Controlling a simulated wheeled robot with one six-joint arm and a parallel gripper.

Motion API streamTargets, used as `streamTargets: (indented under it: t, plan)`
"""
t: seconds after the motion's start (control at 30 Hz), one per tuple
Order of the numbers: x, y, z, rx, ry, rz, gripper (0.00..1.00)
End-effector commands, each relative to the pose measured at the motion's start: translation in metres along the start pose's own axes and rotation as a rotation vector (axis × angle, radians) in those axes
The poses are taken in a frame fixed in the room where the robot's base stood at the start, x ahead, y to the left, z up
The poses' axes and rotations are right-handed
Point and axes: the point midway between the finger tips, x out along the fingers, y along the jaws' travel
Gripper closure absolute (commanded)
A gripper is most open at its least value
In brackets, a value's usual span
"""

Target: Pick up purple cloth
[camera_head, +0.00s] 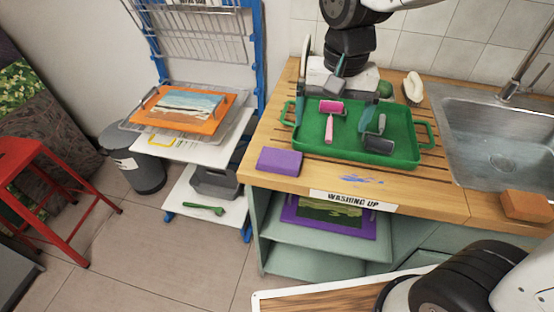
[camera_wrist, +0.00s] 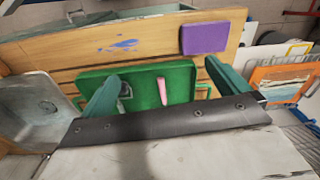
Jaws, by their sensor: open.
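The purple cloth (camera_head: 279,161) is a flat, folded-looking rectangle lying on the front left corner of the wooden counter (camera_head: 345,180). In the wrist view the purple cloth (camera_wrist: 204,38) lies at the upper right, beyond the green tray. My gripper (camera_head: 336,112) is above the green tray (camera_head: 400,155), behind and to the right of the cloth. In the wrist view my gripper (camera_wrist: 163,82) shows two teal fingers set wide apart, with nothing held between them. The cloth is fully visible and apart from the fingers.
A blue drying rack (camera_head: 258,50) stands left of the counter. Bare counter lies right of the cloth.

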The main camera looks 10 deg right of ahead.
Motion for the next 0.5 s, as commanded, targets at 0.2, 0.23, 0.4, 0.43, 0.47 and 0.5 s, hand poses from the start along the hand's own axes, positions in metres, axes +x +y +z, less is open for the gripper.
streamTargets:
  t: [0.2,0.23,0.4,0.43,0.47,0.5]
  plan:
    - [0.047,-0.072,-0.018,0.077,-0.028,0.018,0.0]
    - [0.051,-0.079,-0.019,0.085,-0.03,0.019,0.0]
    - [0.068,-0.099,-0.021,0.11,-0.033,0.022,0.0]
    - [0.071,-0.1,-0.02,0.111,-0.034,0.023,0.0]
    - [0.074,-0.1,-0.02,0.113,-0.034,0.024,0.0]
    - [0.079,-0.1,-0.02,0.114,-0.034,0.024,0.0]
